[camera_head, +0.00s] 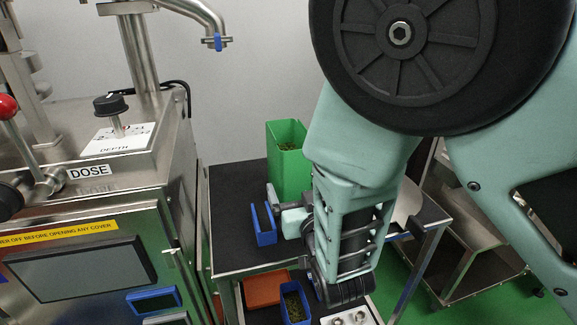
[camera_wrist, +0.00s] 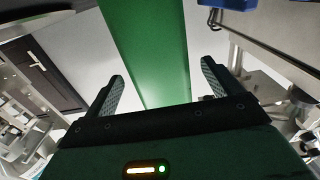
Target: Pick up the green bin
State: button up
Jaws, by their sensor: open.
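The green bin (camera_head: 288,168) is tall and open-topped, with dark green-brown loose contents near its top. It stands upright on the dark top of a metal table (camera_head: 230,196), and my arm hides part of its right side. In the wrist view the green bin (camera_wrist: 146,48) is a broad green band beyond and between my fingers. My gripper (camera_wrist: 162,85) is open, with one finger on each side of that band and visible space beside both. I cannot tell the exact depth between fingertips and bin. In the head view my arm hides much of the gripper.
Lower down are an orange bin (camera_head: 266,288) and a blue bin with contents (camera_head: 296,303). A steel dosing machine (camera_head: 95,225) fills the left. A metal stand (camera_head: 470,255) is at right.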

jog(key=shift+p+x, duration=0.5)
jog(key=shift+x, duration=2.55)
jog(key=c, duration=1.4)
